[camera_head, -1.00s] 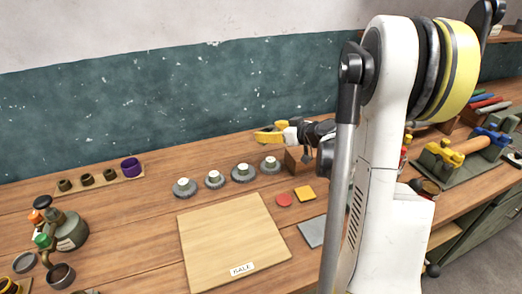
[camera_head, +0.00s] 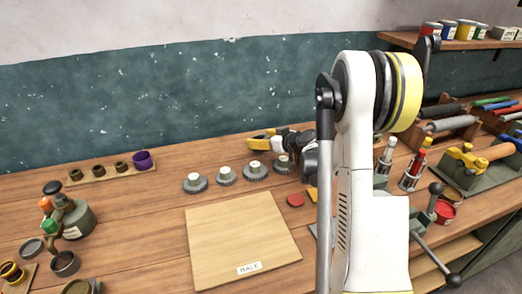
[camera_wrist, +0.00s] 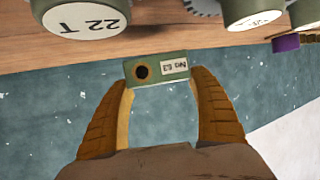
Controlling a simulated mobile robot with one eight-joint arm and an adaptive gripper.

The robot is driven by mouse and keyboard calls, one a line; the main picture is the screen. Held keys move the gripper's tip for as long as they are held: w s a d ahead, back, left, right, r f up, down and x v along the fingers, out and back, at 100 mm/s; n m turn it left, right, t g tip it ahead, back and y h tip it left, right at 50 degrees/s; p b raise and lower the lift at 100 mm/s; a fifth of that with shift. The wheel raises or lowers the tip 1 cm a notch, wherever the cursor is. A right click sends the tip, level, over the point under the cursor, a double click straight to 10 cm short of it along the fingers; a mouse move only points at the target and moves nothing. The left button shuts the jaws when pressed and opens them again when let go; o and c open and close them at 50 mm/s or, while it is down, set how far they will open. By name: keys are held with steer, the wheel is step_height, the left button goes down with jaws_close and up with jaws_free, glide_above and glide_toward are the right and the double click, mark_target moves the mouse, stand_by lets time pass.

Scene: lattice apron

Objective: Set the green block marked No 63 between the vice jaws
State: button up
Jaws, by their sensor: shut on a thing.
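The green block (camera_wrist: 152,71) shows in the wrist view, with a dark round hole and a white label reading No 63. My gripper (camera_wrist: 160,88) is shut on it, one yellow-brown finger at each end. In the head view my yellow gripper (camera_head: 262,142) is near the gears by the back wall; I cannot make out the block there. A bar with black ball ends (camera_head: 437,238) and a greenish body, seemingly the vice, stands at the right, partly hidden by my arm. Its jaws are not visible.
A row of gears (camera_head: 226,176) stands behind a pale board (camera_head: 242,236) on the bench. Red-topped tools (camera_head: 413,170) and a fixture with yellow clamps (camera_head: 468,158) stand right of my arm. Cups and a green can (camera_head: 75,222) are at left.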

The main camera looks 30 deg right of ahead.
steer(key=shift+f+b, duration=0.9)
steer(key=shift+f, duration=1.05)
steer(key=shift+f, duration=0.1)
steer(key=o, duration=1.4)
steer(key=shift+o, duration=0.2)
